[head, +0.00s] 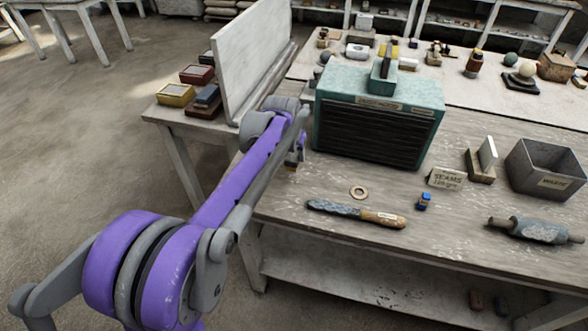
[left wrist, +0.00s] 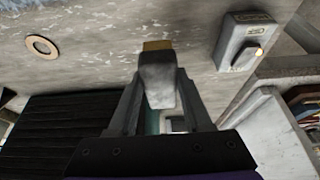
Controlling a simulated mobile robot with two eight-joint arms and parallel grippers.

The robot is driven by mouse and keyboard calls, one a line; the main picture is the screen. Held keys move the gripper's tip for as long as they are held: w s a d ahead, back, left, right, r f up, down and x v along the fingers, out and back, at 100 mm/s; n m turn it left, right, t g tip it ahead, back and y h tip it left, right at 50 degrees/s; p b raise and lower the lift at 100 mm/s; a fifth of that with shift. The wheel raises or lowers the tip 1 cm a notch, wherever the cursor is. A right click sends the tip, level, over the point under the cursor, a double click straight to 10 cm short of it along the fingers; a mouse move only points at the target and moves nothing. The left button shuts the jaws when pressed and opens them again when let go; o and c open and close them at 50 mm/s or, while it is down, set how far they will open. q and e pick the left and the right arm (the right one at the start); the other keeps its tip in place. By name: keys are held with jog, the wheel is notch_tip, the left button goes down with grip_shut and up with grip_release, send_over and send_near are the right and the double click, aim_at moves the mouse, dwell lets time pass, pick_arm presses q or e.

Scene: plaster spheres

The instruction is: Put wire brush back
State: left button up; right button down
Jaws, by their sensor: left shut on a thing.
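My left gripper (head: 294,158) is at the left end of the workbench, just left of the teal cabinet. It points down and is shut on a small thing. Only a tan, wood-coloured end (left wrist: 158,45) of that thing shows beyond the fingers in the left wrist view. Most of it is hidden, so I cannot tell for sure that it is the wire brush. The teal cabinet (head: 340,82) has a dark slatted front and a small labelled teal holder (head: 378,86) on top, with yellow and dark upright pieces in it. My right gripper is not in view.
On the bench lie a ring (head: 358,192), a long tool with a wooden handle (head: 385,218), a small blue item (head: 424,201) and a roller (head: 535,231). A grey bin (head: 530,178) stands at right. A grey switch box (left wrist: 240,42) is near my gripper. An upright board (head: 245,65) stands left.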

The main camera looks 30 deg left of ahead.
pick_arm(q)
jog(key=shift+f, duration=2.6)
jog(key=shift+f, duration=0.1)
jog(key=shift+f+b, duration=0.15)
jog(key=shift+b, duration=0.2)
jog(key=o, duration=1.2)
